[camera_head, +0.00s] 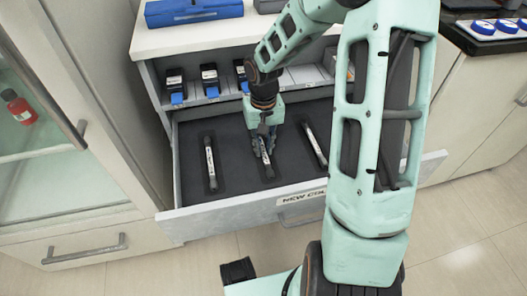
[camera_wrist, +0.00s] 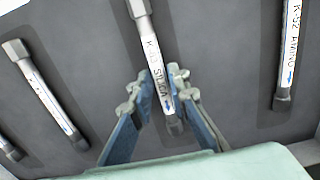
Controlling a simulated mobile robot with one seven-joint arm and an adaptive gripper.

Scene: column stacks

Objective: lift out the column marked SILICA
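The tube's dark lower end shows between the blue finger pads. In the head view, the gripper hides part of the column.
A column marked AMINO (camera_wrist: 288,45) lies to the right, and another column (camera_wrist: 45,90) to the left. The drawer's front wall (camera_head: 240,212) is close. Dark boxes with blue tabs (camera_head: 210,80) stand on a ledge behind the drawer. A glass-door cabinet (camera_head: 60,160) is at left.

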